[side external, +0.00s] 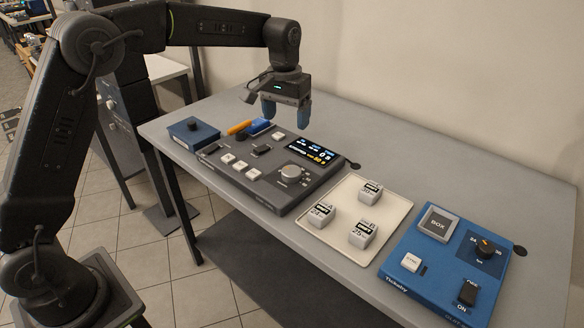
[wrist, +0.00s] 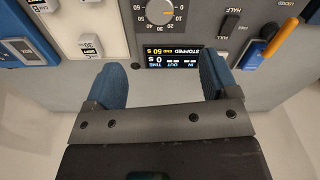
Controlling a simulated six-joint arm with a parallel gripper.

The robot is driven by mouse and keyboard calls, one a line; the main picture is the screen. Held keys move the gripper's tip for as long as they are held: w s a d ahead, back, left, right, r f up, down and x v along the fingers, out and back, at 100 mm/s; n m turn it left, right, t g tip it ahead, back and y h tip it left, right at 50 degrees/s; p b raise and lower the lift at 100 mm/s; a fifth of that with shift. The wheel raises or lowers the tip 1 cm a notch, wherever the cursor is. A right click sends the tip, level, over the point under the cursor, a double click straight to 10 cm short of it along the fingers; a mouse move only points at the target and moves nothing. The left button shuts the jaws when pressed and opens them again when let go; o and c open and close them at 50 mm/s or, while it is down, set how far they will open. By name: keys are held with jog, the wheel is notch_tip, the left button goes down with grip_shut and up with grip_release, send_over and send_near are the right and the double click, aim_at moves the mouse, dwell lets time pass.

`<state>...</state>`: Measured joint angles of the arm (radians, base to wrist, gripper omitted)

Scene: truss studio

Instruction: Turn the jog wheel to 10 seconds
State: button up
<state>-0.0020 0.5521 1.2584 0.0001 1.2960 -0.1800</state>
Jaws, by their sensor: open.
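The jog wheel (side external: 291,172) is a light grey knob on the dark grey console (side external: 265,190), on the side toward the white tray. In the wrist view the jog wheel (wrist: 160,11) shows at the top edge, partly cut off, with an orange mark and a printed scale around it. The console's display (side external: 311,151) is lit; in the wrist view the display (wrist: 172,58) reads "STOPPED", "END 50 S" and "TIME 0 S", upside down. My gripper (side external: 287,111) is open and empty, above the console's back edge, apart from the jog wheel. Its blue fingers (wrist: 160,85) straddle the display in the wrist view.
A white tray (side external: 313,239) with several labelled blocks stands right of the console. Beyond it is a blue panel (side external: 405,278) with a knob, a BOX button and a switch.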

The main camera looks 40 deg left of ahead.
aim_at(292, 170)
jog(key=f, duration=0.5)
jog(key=w+f, duration=0.1)
jog(key=f, duration=0.4)
jog(key=w+f, duration=0.1)
jog(key=f, duration=0.5)
jog(key=shift+c, duration=0.5)
jog(key=c, duration=0.8)
jog(key=shift+m, duration=2.7)
